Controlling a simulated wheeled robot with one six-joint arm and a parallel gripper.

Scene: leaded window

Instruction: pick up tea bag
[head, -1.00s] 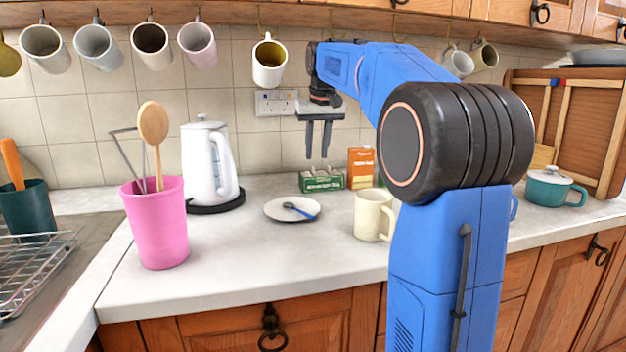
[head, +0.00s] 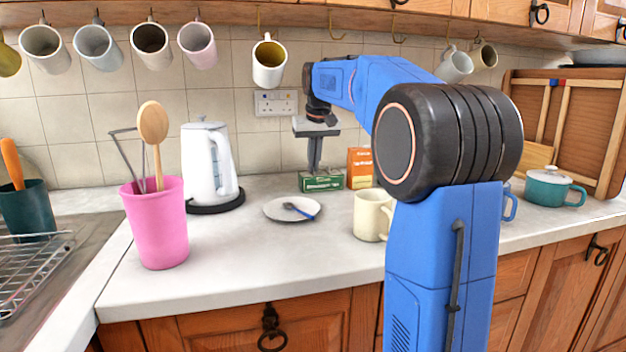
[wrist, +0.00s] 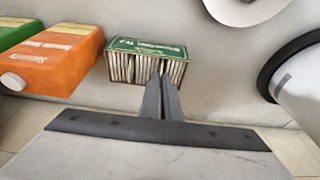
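A small green box (head: 322,185) stands on the counter near the back wall. In the wrist view the same box (wrist: 178,48) is open, with a row of pale tea bags (wrist: 120,68) standing in it. My gripper (head: 314,171) points straight down over the box, its fingers close together. In the wrist view the gripper's fingertips (wrist: 161,76) are at the row of tea bags, with a narrow pale sliver between them. They look shut on one tea bag, which the fingers mostly hide.
An orange carton (head: 360,168) stands just right of the box; in the wrist view a second, green carton (wrist: 14,32) is beyond it. A plate with a blue spoon (head: 292,208), a cream mug (head: 368,214) and a white kettle (head: 207,165) stand nearby. Mugs hang above.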

